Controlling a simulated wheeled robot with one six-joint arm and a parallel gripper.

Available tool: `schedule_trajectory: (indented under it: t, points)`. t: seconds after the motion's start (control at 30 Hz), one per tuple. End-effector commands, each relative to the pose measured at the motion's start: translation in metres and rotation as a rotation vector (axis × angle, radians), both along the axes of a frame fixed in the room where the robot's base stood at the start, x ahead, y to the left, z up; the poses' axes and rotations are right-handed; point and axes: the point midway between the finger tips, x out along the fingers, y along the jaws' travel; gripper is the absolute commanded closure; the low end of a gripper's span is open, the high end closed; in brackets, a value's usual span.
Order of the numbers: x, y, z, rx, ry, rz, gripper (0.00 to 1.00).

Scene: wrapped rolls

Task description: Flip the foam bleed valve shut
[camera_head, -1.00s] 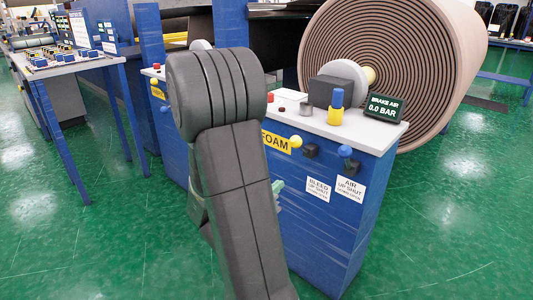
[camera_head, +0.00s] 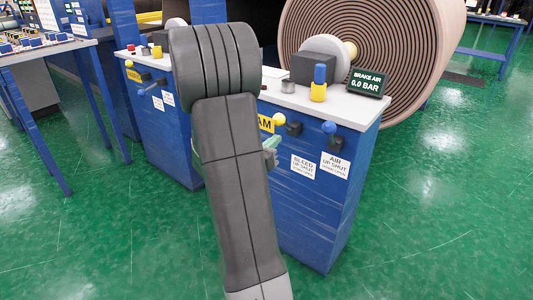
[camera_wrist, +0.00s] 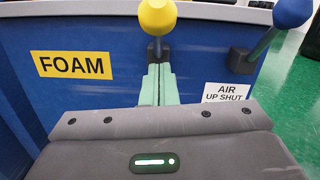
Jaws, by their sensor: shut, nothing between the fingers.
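The foam bleed valve's yellow ball lever (camera_head: 278,118) is on the blue cabinet front, beside the partly hidden yellow FOAM label (camera_head: 265,123). The sign below it (camera_head: 303,166) reads BLEED, UP SHUT. In the wrist view the yellow knob (camera_wrist: 157,16) stands at top centre, above its dark mount, right of the FOAM label (camera_wrist: 72,65). My gripper (camera_head: 271,152) is shut and empty, just below the knob. Its pale green fingers (camera_wrist: 158,85) point at the lever's base in the wrist view; I cannot tell whether they touch it.
A blue-knobbed air lever (camera_head: 329,128) is close on the right, with its own sign (camera_head: 334,165). The cabinet top holds a BRAKE AIR display (camera_head: 367,83) reading 0.0 BAR. A similar cabinet (camera_head: 170,125) stands left. Green floor is open in front and right.

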Motion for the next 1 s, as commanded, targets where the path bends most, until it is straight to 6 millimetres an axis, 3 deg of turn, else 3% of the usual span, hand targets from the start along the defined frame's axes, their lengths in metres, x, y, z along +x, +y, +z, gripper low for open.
schedule_trajectory:
  t: [0.2, 0.67, 1.0]
  points:
    - [0.004, 0.0, 0.02, 0.001, -0.001, 0.0, 1.0]
    - [0.004, 0.0, 0.025, 0.005, 0.009, -0.001, 1.0]
    - [0.012, -0.006, 0.05, 0.119, 0.164, -0.005, 1.0]
